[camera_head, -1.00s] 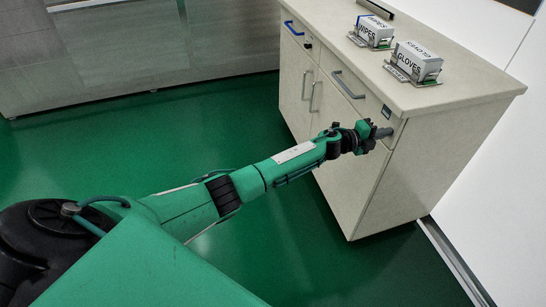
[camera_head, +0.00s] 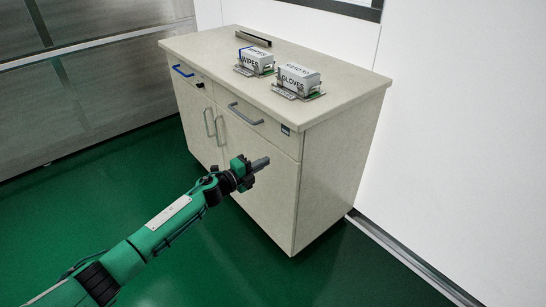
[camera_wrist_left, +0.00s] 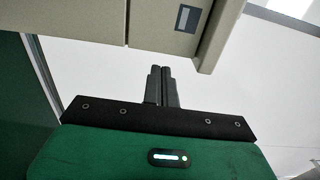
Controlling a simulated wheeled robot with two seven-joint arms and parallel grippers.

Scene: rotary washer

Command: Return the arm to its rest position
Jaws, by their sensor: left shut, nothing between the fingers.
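My left arm comes in from the lower left in the head view. Its left gripper (camera_head: 260,164) is shut and empty, in front of the beige cabinet (camera_head: 325,170), near the right door. In the left wrist view the two dark fingers of the left gripper (camera_wrist_left: 161,72) lie together with nothing between them. The cabinet's lower edge or front panel (camera_wrist_left: 165,25) shows above the fingers there. I cannot tell whether the fingertips touch the cabinet. My right gripper is in neither view.
A wipes box (camera_head: 256,60) and a gloves box (camera_head: 297,79) stand in holders on the cabinet top. Drawer handles (camera_head: 246,114) and door handles (camera_head: 219,130) stick out from the front. A white wall (camera_head: 460,130) is at the right. Green floor (camera_head: 60,215) is free at the left.

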